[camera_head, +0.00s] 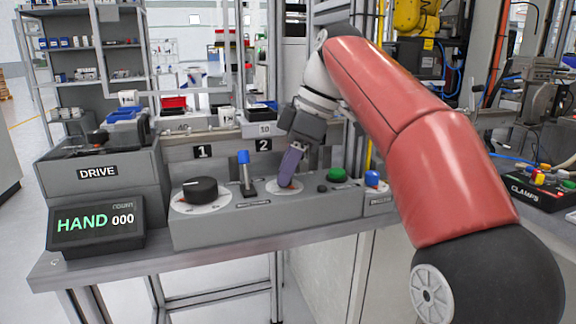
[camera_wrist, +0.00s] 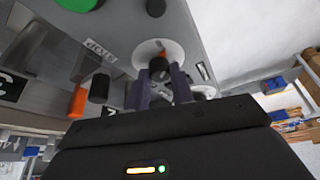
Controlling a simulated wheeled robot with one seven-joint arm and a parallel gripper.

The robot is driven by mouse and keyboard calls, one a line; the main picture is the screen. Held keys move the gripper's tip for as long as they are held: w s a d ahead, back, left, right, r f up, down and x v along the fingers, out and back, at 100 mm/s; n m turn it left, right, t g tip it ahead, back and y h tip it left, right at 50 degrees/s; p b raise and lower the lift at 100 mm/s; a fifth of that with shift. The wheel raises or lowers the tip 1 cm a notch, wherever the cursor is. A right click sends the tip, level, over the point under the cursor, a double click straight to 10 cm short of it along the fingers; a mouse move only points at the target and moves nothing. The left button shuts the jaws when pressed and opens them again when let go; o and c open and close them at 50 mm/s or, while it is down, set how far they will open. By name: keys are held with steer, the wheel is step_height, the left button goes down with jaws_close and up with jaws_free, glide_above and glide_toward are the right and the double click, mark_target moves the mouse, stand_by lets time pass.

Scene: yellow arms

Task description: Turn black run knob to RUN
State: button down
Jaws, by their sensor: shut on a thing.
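My gripper (camera_head: 287,182) reaches down onto the white middle dial (camera_head: 272,187) of the grey control panel. In the wrist view, my gripper (camera_wrist: 168,85) has its purple-grey fingers around a small black knob (camera_wrist: 158,66) on a white dial plate (camera_wrist: 148,50). It is shut on this knob, and a little orange shows beside it. In the head view the fingers hide most of the knob, so its pointing direction cannot be read. The display (camera_head: 95,222) shows HAND in green and 000 in white.
A larger black knob (camera_head: 200,188) sits on the panel's left dial. A blue-tipped lever (camera_head: 244,170) stands between the dials. A green button (camera_head: 337,174) and a blue-topped control (camera_head: 372,178) are to the right. The DRIVE box (camera_head: 97,172) stands behind the display.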

steer(key=m, duration=0.2)
steer(key=m+t, duration=0.1)
steer(key=m, duration=0.1)
steer(key=shift+s+a+t, duration=0.1)
steer(key=shift+s+t, duration=0.05)
steer(key=shift+t, duration=0.15)
steer(key=m+t+h, duration=0.1)
steer(key=m, duration=0.3)
steer(key=shift+s, duration=0.1)
steer(key=m, duration=0.2)
steer(key=m+t+h, duration=0.1)
steer(key=m, duration=0.1)
steer(key=shift+a+h, duration=0.15)
steer(key=shift+h, duration=0.15)
steer(key=shift+a+m+t+h, duration=0.1)
steer(key=shift+m+t+h, duration=0.4)
steer(key=shift+m, duration=1.6)
steer(key=c, duration=1.2)
jaws_free()
